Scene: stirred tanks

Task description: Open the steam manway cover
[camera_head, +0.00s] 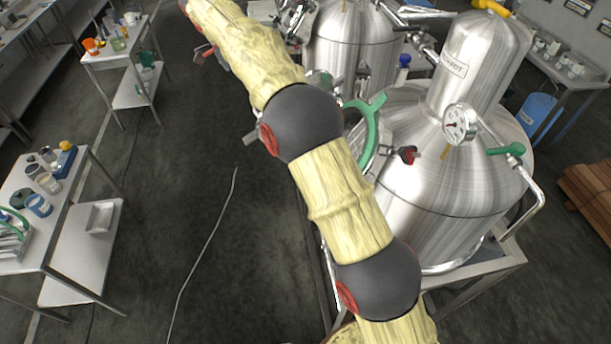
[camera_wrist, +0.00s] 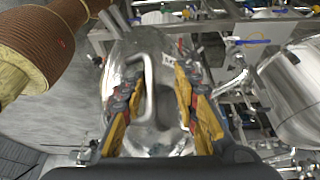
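In the wrist view, my gripper (camera_wrist: 159,82) has its two yellow-and-dark fingers spread apart, one on each side of the picture's middle. A bent grey metal bar handle (camera_wrist: 149,75) shows between them, nearer the left finger. I cannot tell whether either finger touches it. Behind it is a shiny, rounded steel surface (camera_wrist: 117,62); whether this is the steam manway cover is not clear, and I see no readable label there. The fingers hide parts of it. In the head view my arm runs up to the top edge, and my gripper cannot be made out.
A large steel tank (camera_head: 440,180) with a gauge (camera_head: 459,124), green-handled valve (camera_head: 506,149) and pipes stands right of my arm. Another steel tank (camera_head: 348,50) is behind. Tables with labware stand at left. A cable (camera_head: 203,252) lies on otherwise open floor.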

